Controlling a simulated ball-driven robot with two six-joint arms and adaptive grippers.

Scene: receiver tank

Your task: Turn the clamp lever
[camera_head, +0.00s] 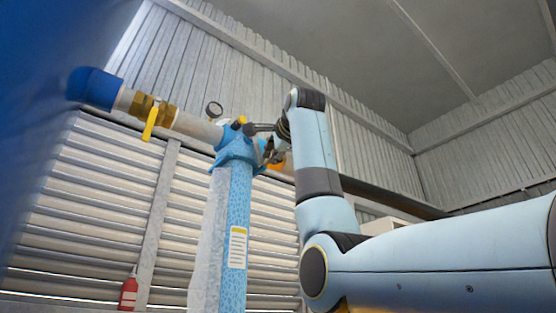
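A light blue upright tank (234,205) stands left of centre, with fittings at its top. A yellow lever (150,123) hangs tilted from a brass valve on the pipe at its upper left. An orange part (277,163) shows at the right of the tank top, partly hidden by my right gripper; I cannot tell whether it is the clamp lever. My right gripper (268,155) is small and dark at the right side of the tank top, close to these fittings. Its fingers are too small and overlapped to tell whether they are open or touching anything. My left gripper is out of view.
A pale pipe (197,128) runs from the tank top to a blue hose end (94,87). A blurred dark blue surface fills the left edge. A red extinguisher (129,292) is at the lower left, by the slatted wall.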

